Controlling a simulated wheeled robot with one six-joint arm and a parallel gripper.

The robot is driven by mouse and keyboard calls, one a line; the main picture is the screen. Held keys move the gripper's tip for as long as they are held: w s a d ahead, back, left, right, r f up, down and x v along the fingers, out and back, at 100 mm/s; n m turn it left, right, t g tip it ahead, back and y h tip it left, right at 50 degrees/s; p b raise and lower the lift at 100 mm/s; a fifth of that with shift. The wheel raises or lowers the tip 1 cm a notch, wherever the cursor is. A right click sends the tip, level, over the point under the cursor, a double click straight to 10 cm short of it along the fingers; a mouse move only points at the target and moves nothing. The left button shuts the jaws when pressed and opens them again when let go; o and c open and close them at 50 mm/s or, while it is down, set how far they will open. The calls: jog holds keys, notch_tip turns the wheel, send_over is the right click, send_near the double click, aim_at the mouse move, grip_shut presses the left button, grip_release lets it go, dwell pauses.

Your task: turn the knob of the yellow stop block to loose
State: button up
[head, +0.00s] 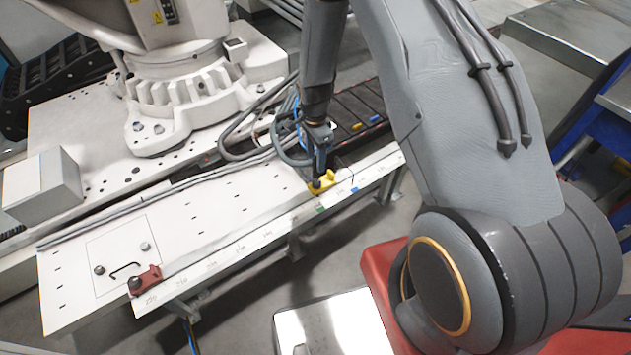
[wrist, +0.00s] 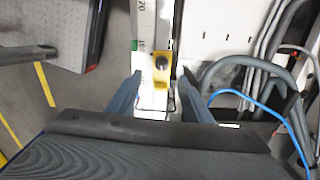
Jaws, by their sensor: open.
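The yellow stop block (head: 325,182) sits at the front edge of the white track near its right end, with a dark knob on it. In the wrist view the yellow stop block (wrist: 160,84) lies on the scale strip, and its round black knob (wrist: 161,63) faces me. My gripper (head: 318,165) is just above the block in the head view and partly covers it. In the wrist view my gripper (wrist: 158,85) is open, with one finger to each side of the block. The fingers look apart from the knob. The knob's setting cannot be read.
A red stop block (head: 146,279) sits at the track's left end. The scale strip (head: 225,257) runs along the front edge. A large white robot base (head: 185,95) stands behind. Loose cables (wrist: 262,75) lie close to the right finger in the wrist view.

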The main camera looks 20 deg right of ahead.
jog(key=m, duration=0.1)
send_over(316, 182)
jog(key=f, duration=0.4)
jog(key=shift+w, duration=0.3)
jog(key=shift+s+f, duration=0.15)
jog(key=shift+f, duration=3.5)
jog(key=c, duration=1.1)
jog(key=shift+o, duration=0.2)
